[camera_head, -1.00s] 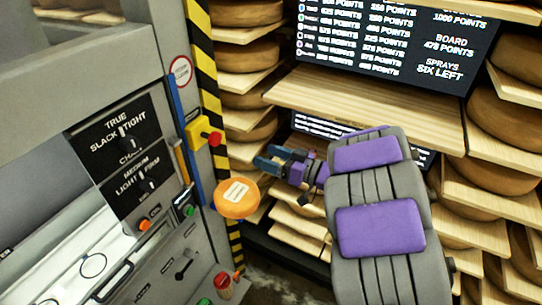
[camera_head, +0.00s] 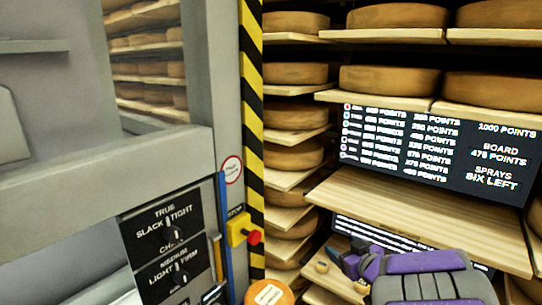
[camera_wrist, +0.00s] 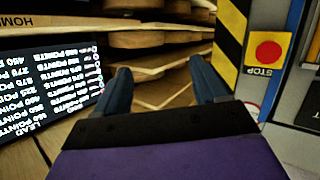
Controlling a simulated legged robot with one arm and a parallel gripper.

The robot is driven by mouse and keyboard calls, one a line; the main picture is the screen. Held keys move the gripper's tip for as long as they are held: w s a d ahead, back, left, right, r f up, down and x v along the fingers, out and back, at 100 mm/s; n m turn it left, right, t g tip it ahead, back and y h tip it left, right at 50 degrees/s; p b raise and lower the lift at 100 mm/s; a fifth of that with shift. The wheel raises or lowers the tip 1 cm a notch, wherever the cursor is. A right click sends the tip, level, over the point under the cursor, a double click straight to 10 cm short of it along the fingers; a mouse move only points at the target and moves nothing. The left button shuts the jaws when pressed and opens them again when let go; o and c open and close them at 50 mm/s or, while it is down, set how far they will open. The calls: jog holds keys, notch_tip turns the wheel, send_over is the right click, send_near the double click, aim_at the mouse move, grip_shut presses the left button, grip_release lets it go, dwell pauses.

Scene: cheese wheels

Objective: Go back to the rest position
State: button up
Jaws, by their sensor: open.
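My gripper shows in the wrist view (camera_wrist: 160,88) with its two dark blue fingers spread apart and nothing between them. In the head view my purple and grey arm is at the lower right, and the gripper end (camera_head: 340,255) is partly seen in front of the shelves, below a bare wooden board (camera_head: 420,215). No cheese touches the fingers in the wrist view.
A grey machine with dials (camera_head: 165,245) fills the left. A yellow box with a red stop button (camera_head: 243,231) is on its edge beside a striped post (camera_head: 252,110). An orange round object (camera_head: 270,293) is at the bottom. Shelves of cheese wheels (camera_head: 388,79) and a points screen (camera_head: 430,150) stand behind.

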jog(key=s+d+m+g+h, duration=0.2)
jog(key=s+d+m+h, duration=0.2)
jog(key=s+d+h, duration=0.25)
jog(key=s+d+f+m+g+h, duration=0.2)
jog(key=s+g, duration=0.2)
jog(key=s, duration=0.4)
jog(key=s+a+f+g+y, duration=0.1)
jog(key=s+a+g, duration=0.2)
jog(key=s, duration=0.6)
jog(key=s+a+f+g+y+b, duration=0.1)
jog(key=s+a+f+g, duration=0.1)
jog(key=s+a, duration=0.4)
jog(key=s+a+f+g+y, duration=0.1)
jog(key=s+a+g, duration=0.4)
jog(key=s, duration=0.8)
jog(key=shift+s+a+f+n+y, duration=0.15)
jog(key=shift+s+f+n+y, duration=0.2)
jog(key=shift+y, duration=0.2)
